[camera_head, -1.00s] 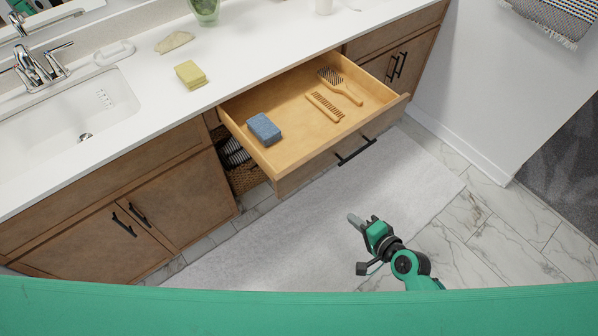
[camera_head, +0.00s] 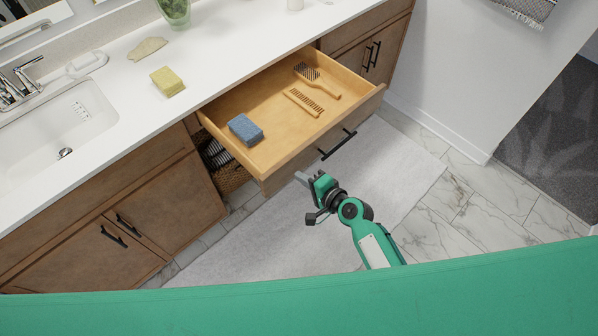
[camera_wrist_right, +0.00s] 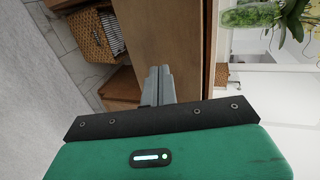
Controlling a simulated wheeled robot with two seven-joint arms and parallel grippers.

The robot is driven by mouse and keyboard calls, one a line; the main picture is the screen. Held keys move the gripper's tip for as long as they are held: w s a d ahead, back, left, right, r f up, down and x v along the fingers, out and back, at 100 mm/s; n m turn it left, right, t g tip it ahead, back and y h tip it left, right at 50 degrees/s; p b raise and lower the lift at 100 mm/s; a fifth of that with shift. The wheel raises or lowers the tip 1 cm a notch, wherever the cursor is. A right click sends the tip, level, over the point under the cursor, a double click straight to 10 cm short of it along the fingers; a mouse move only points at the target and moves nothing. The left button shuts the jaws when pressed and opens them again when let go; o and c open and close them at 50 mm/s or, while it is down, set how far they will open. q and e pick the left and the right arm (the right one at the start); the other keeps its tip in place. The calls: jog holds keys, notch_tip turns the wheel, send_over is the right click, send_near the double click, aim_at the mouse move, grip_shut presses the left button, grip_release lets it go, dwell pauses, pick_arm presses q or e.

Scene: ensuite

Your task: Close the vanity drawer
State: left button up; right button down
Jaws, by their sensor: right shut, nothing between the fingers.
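The vanity drawer (camera_head: 318,149) is pulled out from the wooden vanity, with a black bar handle on its front. It holds a blue sponge (camera_head: 245,130), a wooden comb (camera_head: 302,102) and a hairbrush (camera_head: 317,82). My right gripper (camera_head: 300,177) is shut and empty, in front of the drawer's left part. In the right wrist view its closed fingers (camera_wrist_right: 158,86) point at the brown drawer front (camera_wrist_right: 178,45); I cannot tell whether they touch it. My left gripper is not in view.
The white countertop (camera_head: 130,105) carries a sink (camera_head: 60,125), a yellow sponge (camera_head: 167,81) and a green glass vase (camera_head: 175,12). A wicker basket (camera_head: 230,177) sits in the open shelf left of the drawer. A pale rug (camera_head: 390,165) covers the floor in front.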

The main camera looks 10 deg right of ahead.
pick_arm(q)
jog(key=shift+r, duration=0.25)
pick_arm(e)
jog(key=shift+w+a, duration=0.6)
jog(key=shift+w, duration=0.1)
jog(key=shift+w, duration=0.1)
